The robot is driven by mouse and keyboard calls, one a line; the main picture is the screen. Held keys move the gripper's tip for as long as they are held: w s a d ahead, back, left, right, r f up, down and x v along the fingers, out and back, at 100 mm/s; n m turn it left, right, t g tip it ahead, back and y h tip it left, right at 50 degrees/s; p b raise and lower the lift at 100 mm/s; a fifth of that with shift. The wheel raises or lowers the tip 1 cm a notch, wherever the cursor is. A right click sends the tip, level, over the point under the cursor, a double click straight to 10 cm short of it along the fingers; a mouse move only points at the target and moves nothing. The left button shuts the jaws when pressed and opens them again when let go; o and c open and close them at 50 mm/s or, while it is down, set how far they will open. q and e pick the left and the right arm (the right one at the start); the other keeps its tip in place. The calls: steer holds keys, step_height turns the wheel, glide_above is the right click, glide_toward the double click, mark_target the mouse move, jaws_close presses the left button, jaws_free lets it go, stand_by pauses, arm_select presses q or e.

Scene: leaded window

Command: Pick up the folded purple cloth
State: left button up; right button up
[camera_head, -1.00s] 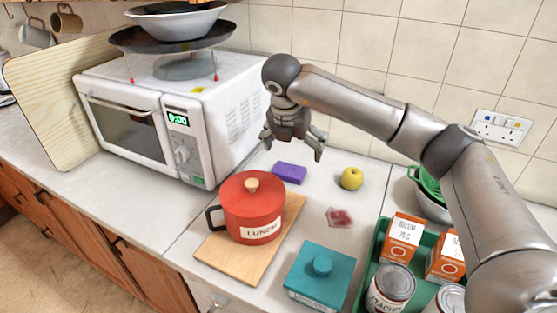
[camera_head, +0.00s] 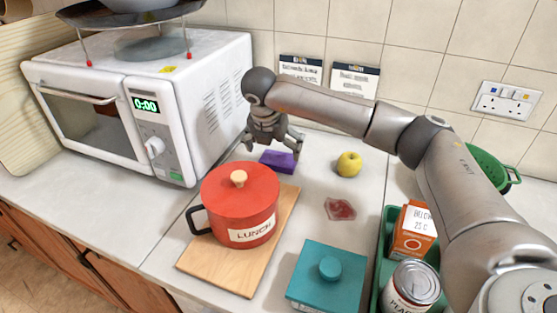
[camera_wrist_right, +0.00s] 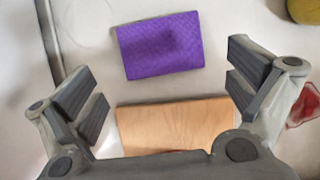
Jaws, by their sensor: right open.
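The folded purple cloth (camera_head: 279,161) lies flat on the white counter behind the red pot (camera_head: 240,203). In the right wrist view the cloth (camera_wrist_right: 160,45) is a purple rectangle, a little beyond the fingertips and roughly centred between them. My right gripper (camera_head: 272,145) is open and empty, above and just beside the cloth, pointing down. Both its fingers (camera_wrist_right: 160,85) show spread wide in the right wrist view. My left gripper is not in view.
A wooden board (camera_head: 200,262) lies under the pot. A yellow apple (camera_head: 349,164), a red patch (camera_head: 340,208) and a teal box (camera_head: 328,282) are to the right. A microwave (camera_head: 130,110) stands left. A green tray (camera_head: 383,262) holds a carton and a can.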

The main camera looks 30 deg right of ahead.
mark_target(279, 159)
steer(key=p+x, duration=0.2)
steer(key=x, duration=0.3)
steer(key=shift+d, duration=0.2)
steer(key=shift+w+d+f, duration=0.1)
steer(key=shift+w+f, duration=0.05)
steer(key=shift+f, duration=0.2)
steer(key=shift+c, duration=0.3)
steer(key=c, duration=0.6)
